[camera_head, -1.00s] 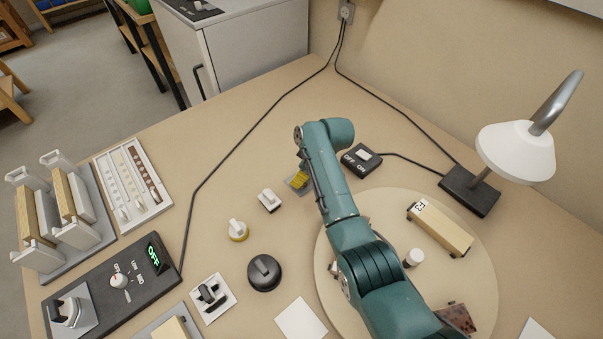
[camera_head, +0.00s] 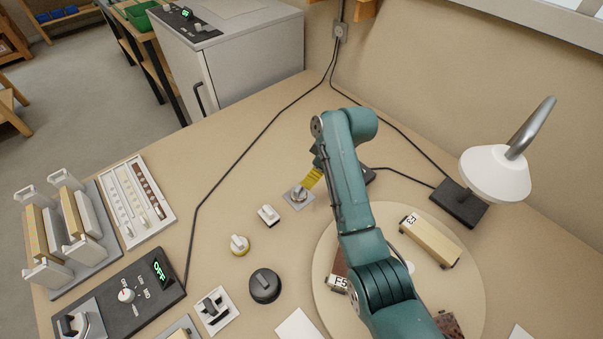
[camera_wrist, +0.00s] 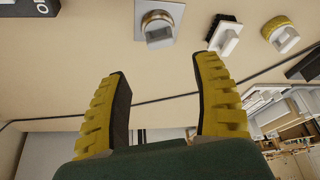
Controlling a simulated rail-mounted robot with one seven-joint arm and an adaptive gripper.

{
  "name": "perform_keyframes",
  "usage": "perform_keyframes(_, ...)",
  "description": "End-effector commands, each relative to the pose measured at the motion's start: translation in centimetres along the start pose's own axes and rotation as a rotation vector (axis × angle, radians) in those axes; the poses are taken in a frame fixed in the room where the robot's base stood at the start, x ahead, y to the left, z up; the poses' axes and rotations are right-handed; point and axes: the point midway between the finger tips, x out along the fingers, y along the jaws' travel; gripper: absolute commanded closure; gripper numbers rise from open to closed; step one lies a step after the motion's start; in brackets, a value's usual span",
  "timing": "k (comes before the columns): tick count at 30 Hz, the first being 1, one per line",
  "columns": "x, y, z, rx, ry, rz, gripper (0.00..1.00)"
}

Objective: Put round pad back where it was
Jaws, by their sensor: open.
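No thing is labelled as the round pad, and I cannot tell which piece it is. A round silver knob-like piece (camera_head: 299,194) sits on a small square plate; it also shows at the top of the wrist view (camera_wrist: 158,24). A white oblong piece (camera_head: 268,214), a yellow-rimmed round piece (camera_head: 239,245) and a black round piece (camera_head: 264,285) stand in a row toward the front. My gripper (camera_head: 312,180) is just right of the silver piece. In the wrist view its yellow fingers (camera_wrist: 163,105) are wide apart with nothing between them.
A round board (camera_head: 470,290) at right bears a block marked F3 (camera_head: 430,240) and one marked F5 (camera_head: 338,282). A lamp (camera_head: 495,172) and cables stand behind. A control box (camera_head: 125,297) and racks (camera_head: 55,235) are at left.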

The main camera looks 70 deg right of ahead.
Motion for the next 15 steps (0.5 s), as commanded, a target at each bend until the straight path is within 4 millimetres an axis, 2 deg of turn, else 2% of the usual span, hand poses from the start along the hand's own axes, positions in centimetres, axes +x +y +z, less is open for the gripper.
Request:
perform_keyframes(8,-0.2,0.0,0.1,0.0,-0.001,-0.001,0.34)
perform_keyframes(10,-0.2,-0.3,-0.6,-0.005,0.01,0.01,0.34)
perform_keyframes(11,-0.3,-0.6,-1.4,-0.011,0.024,0.023,0.34)
perform_keyframes(13,-0.7,-2.2,-4.8,-0.034,0.087,0.08,0.34)
perform_keyframes(14,-1.0,-3.3,-6.9,-0.047,0.131,0.111,0.34)
perform_keyframes(15,-1.9,-5.2,-10.0,-0.064,0.206,0.157,0.34)
